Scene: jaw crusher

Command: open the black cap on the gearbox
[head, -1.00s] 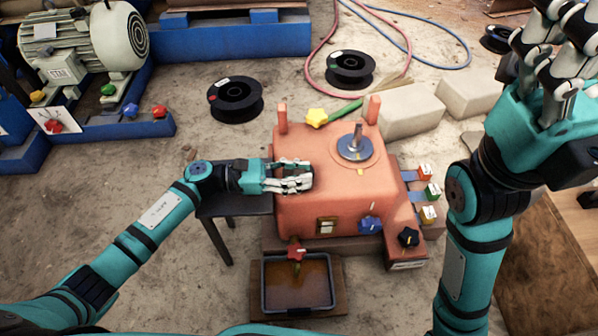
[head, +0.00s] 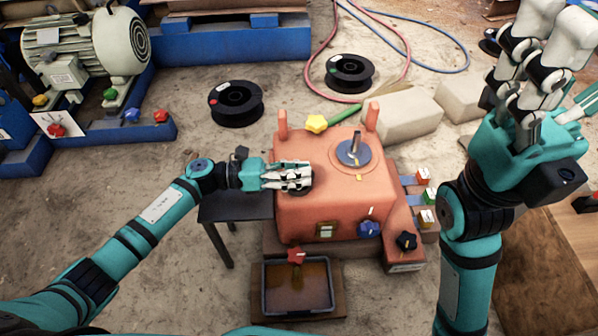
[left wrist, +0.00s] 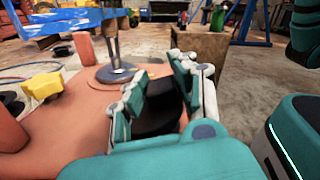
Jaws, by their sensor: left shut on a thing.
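The orange gearbox (head: 330,205) stands in the middle of the head view. The black cap is a round dark disc (left wrist: 158,120) on its top surface, at the left side in the head view. My left gripper (head: 297,178) reaches in from the left and is shut on the cap; its fingers lie on both sides of it in the left wrist view (left wrist: 165,88). The fingers cover most of the cap in the head view. My right gripper (head: 530,75) is raised at the upper right, away from the gearbox; its finger gap is unclear.
A metal shaft (head: 355,148) and a yellow star knob (head: 316,124) rise from the gearbox top. Black spools (head: 236,101) lie behind.

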